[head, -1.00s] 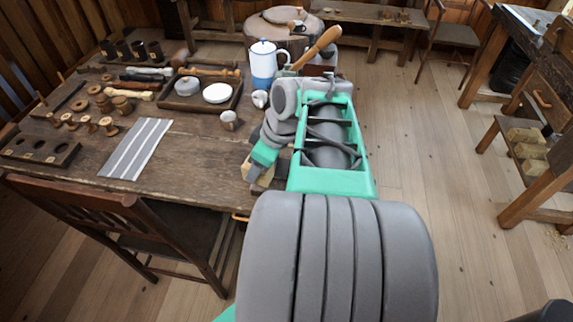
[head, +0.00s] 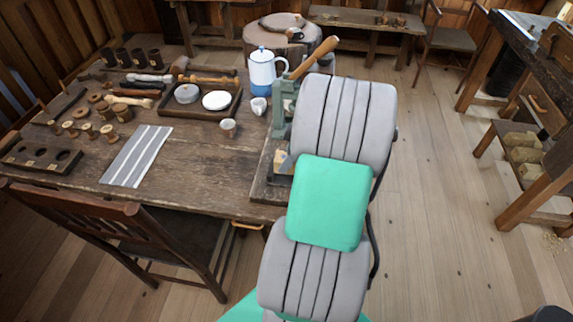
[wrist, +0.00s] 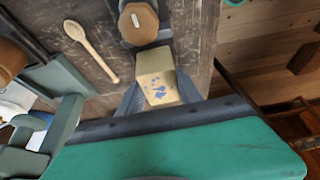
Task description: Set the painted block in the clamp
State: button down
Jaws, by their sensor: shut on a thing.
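The painted block (wrist: 156,72), tan with blue paint specks, is held between the two fingers of my gripper (wrist: 160,95) in the wrist view. In the head view the block (head: 281,159) shows as a small tan patch beside my arm, low in front of the clamp. The clamp (head: 281,118) is a grey-green frame with a long wooden handle, at the table's right end. My arm hides its right side and much of its lower part. Grey-green parts at the left of the wrist view look like the clamp (wrist: 68,125). I cannot tell whether the block touches it.
A wooden spoon (wrist: 90,48) and a faceted wooden end (wrist: 138,22) lie near the block. A white cup (head: 258,106), a blue-white pot (head: 262,72) and a tray (head: 190,112) stand left of the clamp.

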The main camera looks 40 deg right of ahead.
jog(key=f, duration=0.3)
jog(key=shift+w+d+f+p, duration=0.2)
jog(key=shift+w+f+p, duration=0.05)
jog(key=shift+f+p, duration=0.15)
jog(key=shift+f+b, duration=0.25)
jog(key=shift+b, duration=0.05)
jog(key=c, duration=0.8)
grip_release()
jog(key=shift+r, duration=0.15)
